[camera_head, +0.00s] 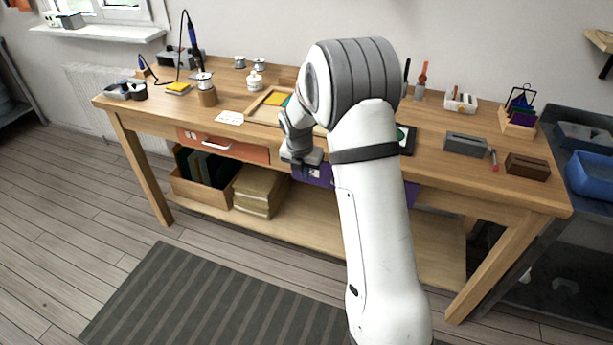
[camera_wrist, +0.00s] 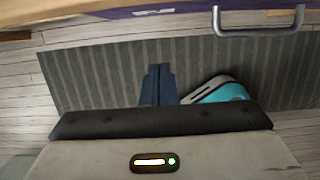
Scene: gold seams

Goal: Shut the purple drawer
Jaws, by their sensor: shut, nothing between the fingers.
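The purple drawer (camera_head: 319,177) is under the front edge of the workbench, to the right of the red drawer. My arm hides most of its front, and a bit of purple also shows to the right of the arm. In the wrist view, a strip of the purple drawer front (camera_wrist: 195,10) crosses the top edge with a pale label and a grey bar handle (camera_wrist: 258,31). How far the drawer is out cannot be told. My gripper (camera_wrist: 160,68) is shut and empty, apart from the handle. In the head view, my gripper (camera_head: 301,158) is in front of the drawer's left part.
The red-orange drawer (camera_head: 225,148) with a white handle is at left. The wooden workbench (camera_head: 340,160) carries tools and small holders. Its lower shelf holds a box of folders (camera_head: 206,185) and a paper stack (camera_head: 258,192). A striped mat (camera_head: 200,297) covers open floor in front.

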